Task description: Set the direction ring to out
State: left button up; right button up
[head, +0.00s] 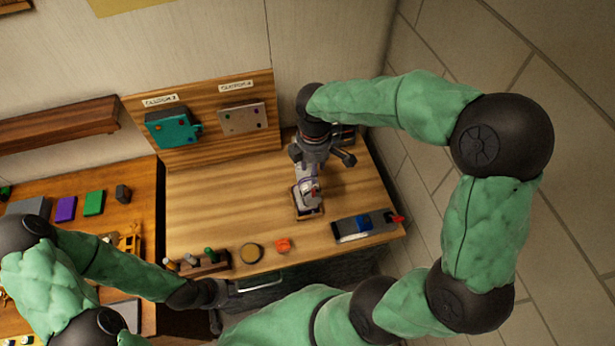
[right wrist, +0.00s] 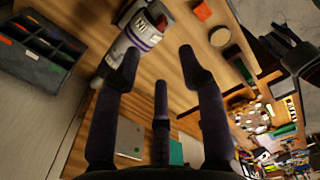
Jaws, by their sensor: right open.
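A white upright tool (head: 307,196) with purple bands stands on a small dark base near the middle of the right workbench. In the right wrist view its white body (right wrist: 138,36) shows lettering and purple stripes at the upper left. I cannot make out which band is the direction ring or its setting. My right gripper (head: 322,160) is above and behind the tool and hides part of it. Its fingers (right wrist: 163,68) are spread and empty, beside the tool's body. My left gripper (head: 217,298) is at the bench's front edge, fingers apart and empty, away from the tool.
A grey tray with a blue part (head: 363,225) lies at the right front. An orange block (head: 283,245), a round disc (head: 251,253) and a rack of handled tools (head: 205,262) line the front edge. A teal box (head: 172,127) and grey plate (head: 242,119) hang on the back board (head: 205,150).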

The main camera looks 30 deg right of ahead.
aim_at(313, 190)
jog(key=f, duration=1)
jog(key=shift+s+f, duration=0.2)
